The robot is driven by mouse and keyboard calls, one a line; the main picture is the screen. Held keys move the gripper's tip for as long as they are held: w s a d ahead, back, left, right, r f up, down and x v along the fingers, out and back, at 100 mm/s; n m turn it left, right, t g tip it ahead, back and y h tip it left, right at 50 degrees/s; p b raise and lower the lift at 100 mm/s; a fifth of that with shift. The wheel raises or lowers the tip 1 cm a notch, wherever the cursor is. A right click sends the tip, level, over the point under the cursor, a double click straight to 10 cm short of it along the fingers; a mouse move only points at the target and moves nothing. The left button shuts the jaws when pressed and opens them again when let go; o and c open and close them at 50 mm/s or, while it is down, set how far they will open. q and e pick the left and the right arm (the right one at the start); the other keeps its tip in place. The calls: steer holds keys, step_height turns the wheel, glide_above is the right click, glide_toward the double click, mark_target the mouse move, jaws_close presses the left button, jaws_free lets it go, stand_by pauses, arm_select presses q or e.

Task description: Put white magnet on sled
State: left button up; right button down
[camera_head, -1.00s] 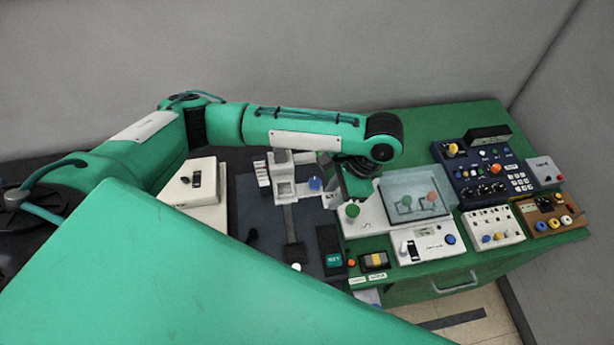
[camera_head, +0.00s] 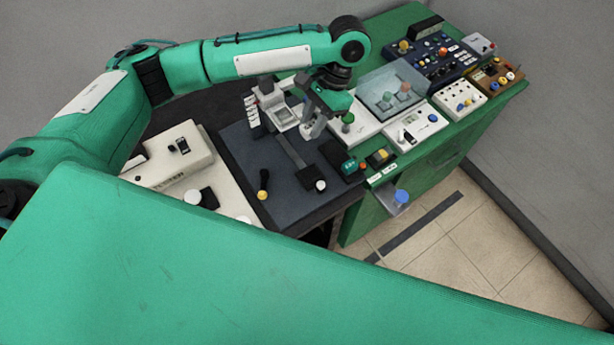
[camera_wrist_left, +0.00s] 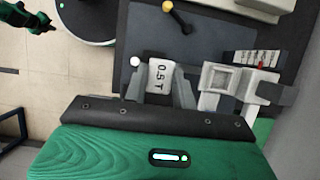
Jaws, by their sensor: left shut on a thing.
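The white magnet (camera_wrist_left: 160,74), a pale block marked "0.5 T", is between the two grey fingers of my left gripper (camera_wrist_left: 162,88) in the left wrist view. The gripper is shut on it. In the head view my left gripper (camera_head: 316,114) is over the dark platform, right beside a white-grey frame (camera_head: 284,118); the magnet is not clear there. The frame also shows in the left wrist view (camera_wrist_left: 218,80), to the right of the magnet. A black block (camera_head: 310,178) is at the near end of the platform's rail (camera_head: 290,151); I cannot tell which part is the sled.
A rack of white labels (camera_head: 252,115) is beside the frame. A white tester box (camera_head: 170,160) is left of the platform. A clear-covered box (camera_head: 391,88) and several control panels stand on the green cabinet to the right. A small black lever (camera_head: 263,184) stands on the platform.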

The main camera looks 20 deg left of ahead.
arm_select(q)
step_height(320, 180, down, 15)
steer(key=shift+w+r, duration=0.15)
step_height(320, 180, down, 4)
steer(key=shift+f+p, duration=0.1)
steer(key=shift+p, duration=0.5)
steer(key=shift+f, duration=0.15)
steer(key=shift+f, duration=0.15)
steer(key=o, duration=1)
